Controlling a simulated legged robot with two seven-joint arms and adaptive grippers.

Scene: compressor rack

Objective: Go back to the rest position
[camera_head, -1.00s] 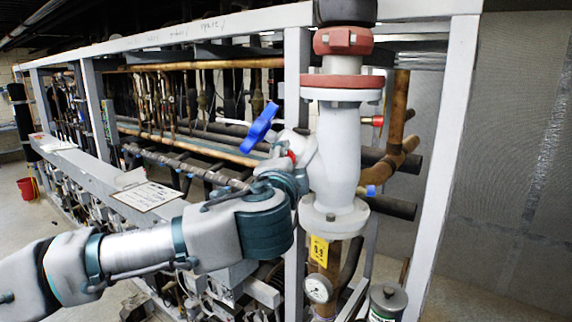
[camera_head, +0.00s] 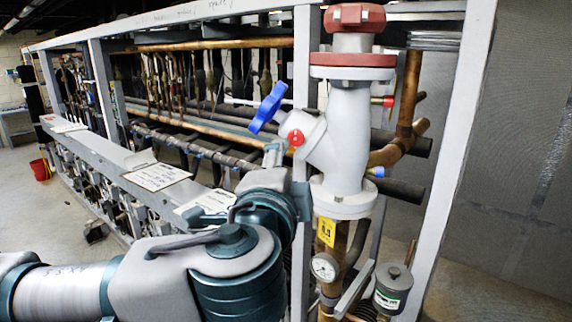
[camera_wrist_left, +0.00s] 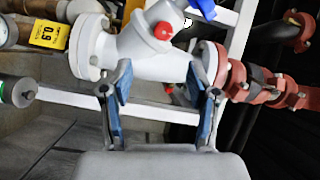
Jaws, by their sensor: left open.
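The white valve body (camera_head: 347,130) stands upright on its pipe, with a red flange on top and a blue handle (camera_head: 268,108) angled out to its left. In the left wrist view the valve body (camera_wrist_left: 150,55) lies beyond the fingers, and part of the blue handle (camera_wrist_left: 203,8) shows at the top edge. My left gripper (camera_head: 275,154) is just left of the valve in the head view, partly hidden by my own wrist. In the left wrist view my left gripper (camera_wrist_left: 161,105) is open, its blue-padded fingers apart with nothing between them. My right gripper is out of view.
The grey rack frame (camera_head: 452,160) stands right of the valve. A pressure gauge (camera_head: 324,267) and a grey canister (camera_head: 392,288) are below it. Papers (camera_head: 157,176) lie on the rack ledge. A red bucket (camera_head: 40,169) stands on open floor at far left.

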